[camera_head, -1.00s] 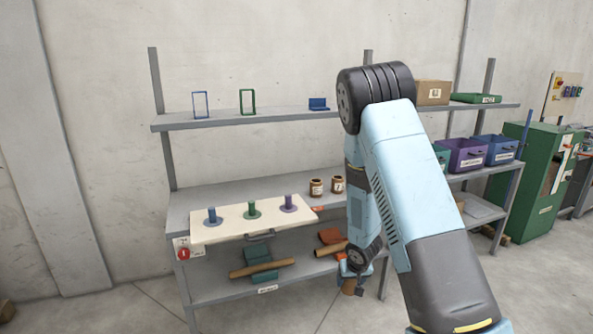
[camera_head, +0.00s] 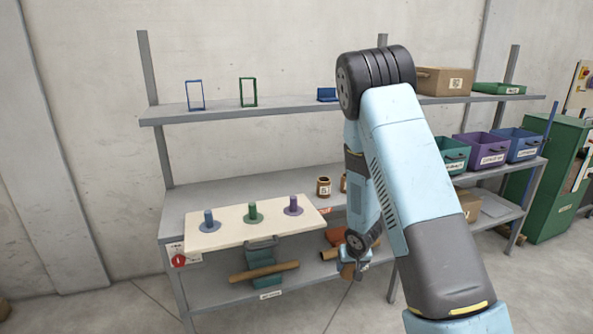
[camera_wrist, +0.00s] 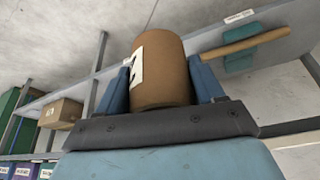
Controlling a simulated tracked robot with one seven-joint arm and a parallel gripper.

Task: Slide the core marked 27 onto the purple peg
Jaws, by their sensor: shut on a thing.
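My gripper (camera_head: 350,263) is shut on a brown cardboard core (camera_wrist: 160,72). In the wrist view the core stands between the two blue fingers, with part of a white label at its left; the number on it cannot be read in full. In the head view the held core (camera_head: 347,271) is small, low and to the right of the peg board. The purple peg (camera_head: 293,204) stands upright and bare at the right of the cream board (camera_head: 228,239). A green peg (camera_head: 253,212) and a blue peg (camera_head: 208,219) stand to its left, also bare.
Two brown cores stand on the shelf behind the board, the left one (camera_head: 323,187) clear and the other partly hidden by my arm. A long tube (camera_head: 263,272) lies on a teal cradle below. Bins (camera_head: 485,149) stand at right. The space above the pegs is clear.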

